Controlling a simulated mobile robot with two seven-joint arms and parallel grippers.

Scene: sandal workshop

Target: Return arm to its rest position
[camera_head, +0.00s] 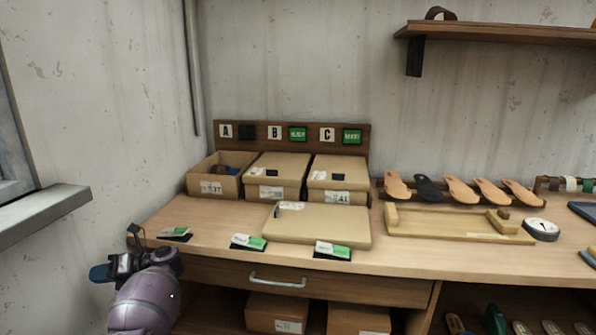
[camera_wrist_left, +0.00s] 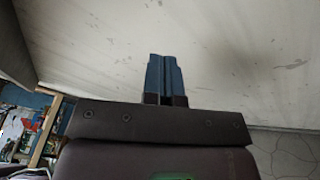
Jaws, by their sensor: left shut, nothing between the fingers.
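My left arm comes in at the lower left of the head view, in front of the workbench's left end. My left gripper (camera_head: 101,273) points left, clear of the bench. In the left wrist view its two blue fingers (camera_wrist_left: 164,76) are together, with nothing between them and pale wall beyond. My right gripper is in neither view.
The workbench (camera_head: 165,215) bears an open box (camera_head: 214,188), two closed boxes (camera_head: 277,165) (camera_head: 338,163), a flat lid (camera_head: 325,229) and several green-and-white cards. A drawer handle (camera_head: 277,281) juts from its front. A window ledge (camera_head: 45,215) sticks out at left.

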